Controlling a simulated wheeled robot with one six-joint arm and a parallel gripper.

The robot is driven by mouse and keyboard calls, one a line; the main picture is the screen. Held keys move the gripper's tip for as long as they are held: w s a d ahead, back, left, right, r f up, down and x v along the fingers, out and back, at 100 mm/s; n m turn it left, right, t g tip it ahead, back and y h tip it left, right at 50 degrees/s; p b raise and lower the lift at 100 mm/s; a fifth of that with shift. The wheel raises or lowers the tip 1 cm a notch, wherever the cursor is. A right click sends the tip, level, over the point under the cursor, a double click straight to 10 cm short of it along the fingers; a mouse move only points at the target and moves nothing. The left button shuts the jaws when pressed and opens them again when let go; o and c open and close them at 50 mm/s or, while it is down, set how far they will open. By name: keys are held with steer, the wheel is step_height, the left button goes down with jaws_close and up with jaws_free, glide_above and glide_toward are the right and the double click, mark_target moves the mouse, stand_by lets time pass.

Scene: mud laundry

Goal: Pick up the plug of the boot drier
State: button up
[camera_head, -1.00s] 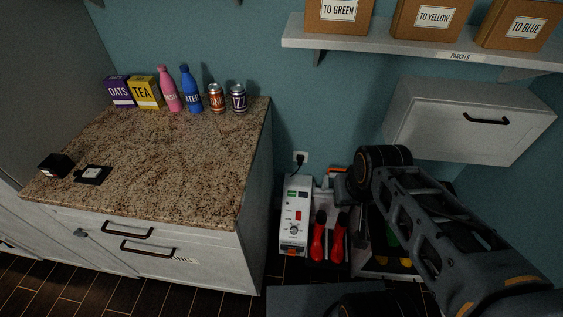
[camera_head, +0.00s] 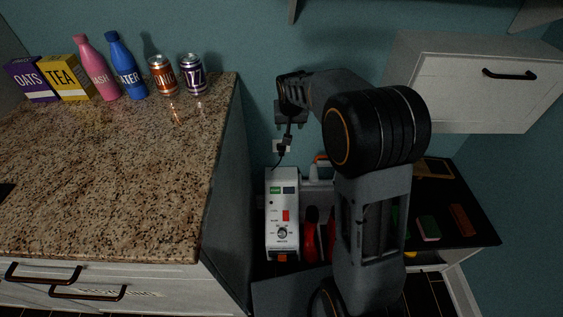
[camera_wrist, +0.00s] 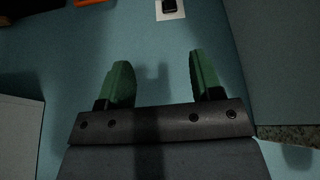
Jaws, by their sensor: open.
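The black plug (camera_head: 284,148) of the boot drier sits in a white wall socket, with its cord hanging down. In the wrist view the plug (camera_wrist: 170,6) shows at the top edge, partly cut off, on the white socket plate (camera_wrist: 172,16). The boot drier (camera_head: 282,225) is a white box with a dial and a red switch, below the socket. My gripper (camera_wrist: 156,70) is open, with two green fingers apart and nothing between them. In the head view my gripper (camera_head: 290,118) is close above the plug, in front of the wall.
A granite counter (camera_head: 120,170) stands to the left, with boxes, bottles and cans along its back. A white wall cabinet (camera_head: 480,85) hangs at the right. Red shapes (camera_head: 311,238) beside the drier are partly hidden by my arm. A dark shelf (camera_head: 465,195) stands at right.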

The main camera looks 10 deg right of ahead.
steer(key=b, duration=0.4)
glide_toward(281, 151)
steer(key=shift+m, duration=0.3)
steer(key=b+x, duration=0.2)
steer(key=x, duration=0.2)
steer(key=shift+d+f, duration=0.1)
steer(key=shift+f, duration=0.1)
steer(key=shift+b+x, duration=0.95)
steer(key=shift+x, duration=2.45)
steer(key=shift+w, duration=0.15)
steer(key=shift+r, duration=0.1)
steer(key=c, duration=1)
